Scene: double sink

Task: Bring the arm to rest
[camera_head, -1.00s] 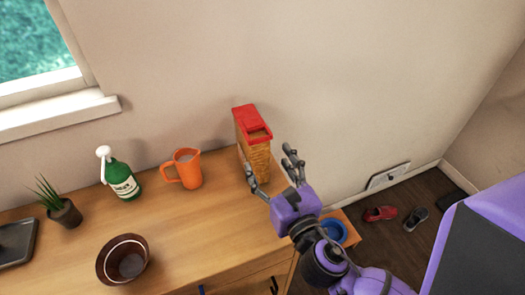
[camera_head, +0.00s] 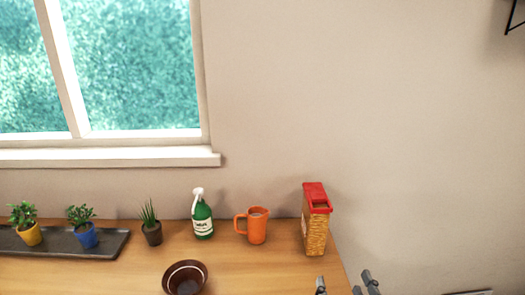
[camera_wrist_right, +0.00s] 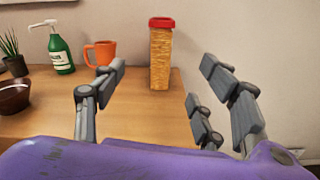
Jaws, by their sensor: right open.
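My right gripper (camera_head: 345,287) shows only by its grey fingertips at the bottom edge of the head view. In the right wrist view its fingers (camera_wrist_right: 165,90) are spread wide with nothing between them. A food box with a red lid (camera_head: 316,220) stands upright at the right end of the wooden counter, beyond the fingertips. The box also shows in the right wrist view (camera_wrist_right: 161,60), apart from the fingers. My left gripper is not in view.
On the counter (camera_head: 240,275) stand an orange mug (camera_head: 257,227), a green pump bottle (camera_head: 203,220), a brown bowl (camera_head: 172,284) and several potted plants (camera_head: 152,232). A dark tray (camera_head: 110,242) lies at the left. A wall with a window (camera_head: 130,70) rises behind.

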